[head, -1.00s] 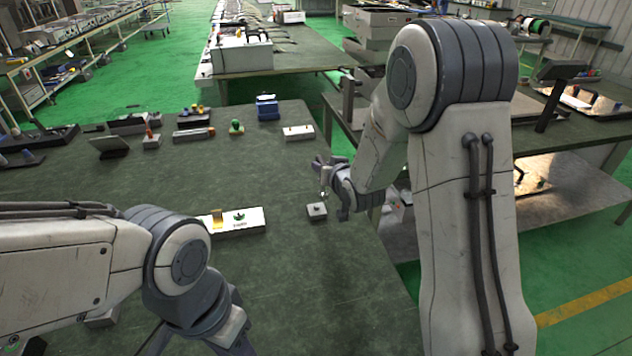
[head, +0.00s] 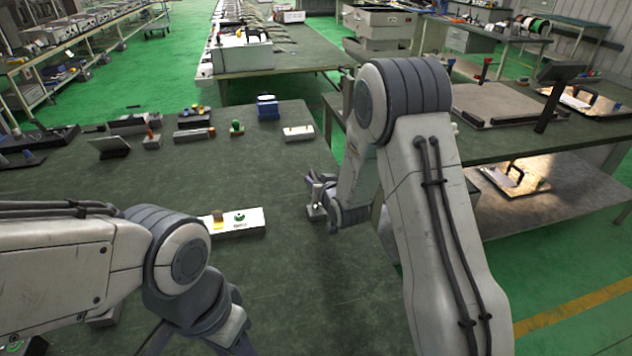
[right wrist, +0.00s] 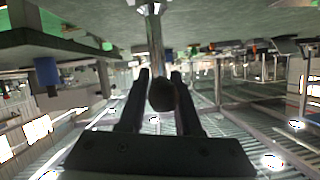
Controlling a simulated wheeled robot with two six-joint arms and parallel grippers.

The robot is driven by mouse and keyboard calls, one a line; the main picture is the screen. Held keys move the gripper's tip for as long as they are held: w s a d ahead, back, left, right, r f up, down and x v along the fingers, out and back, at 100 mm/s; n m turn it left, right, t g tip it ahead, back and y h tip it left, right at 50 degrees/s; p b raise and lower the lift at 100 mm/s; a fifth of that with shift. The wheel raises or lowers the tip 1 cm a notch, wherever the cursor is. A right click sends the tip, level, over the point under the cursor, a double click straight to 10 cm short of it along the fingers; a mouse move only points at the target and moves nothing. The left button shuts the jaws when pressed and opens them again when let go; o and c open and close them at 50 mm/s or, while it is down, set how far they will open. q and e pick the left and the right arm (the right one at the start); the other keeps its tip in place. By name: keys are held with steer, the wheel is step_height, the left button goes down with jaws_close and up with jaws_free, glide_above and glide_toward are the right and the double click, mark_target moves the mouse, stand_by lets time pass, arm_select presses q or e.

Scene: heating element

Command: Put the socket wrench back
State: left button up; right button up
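The socket wrench (right wrist: 155,50) has a metal shaft and a dark rounded handle end. In the right wrist view the handle end sits between the two fingers of my right gripper (right wrist: 160,80), which are closed around it. The shaft runs toward the top of the picture, where its tip meets the table side. I cannot tell whether the tip is in the block. My left gripper's fingers are out of view.
Several small items stand along the back, including a blue piece (head: 267,107) and a pale block (head: 298,133). The table between is clear.

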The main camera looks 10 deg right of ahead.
steer(key=shift+o, duration=1.4)
steer(key=shift+r, duration=0.15)
steer(key=shift+s+r, duration=0.1)
steer(key=shift+s, duration=0.05)
steer(key=b+v, duration=0.5)
steer(key=v, duration=0.6)
steer(key=shift+s+b, duration=0.35)
steer(key=shift+r, duration=0.1)
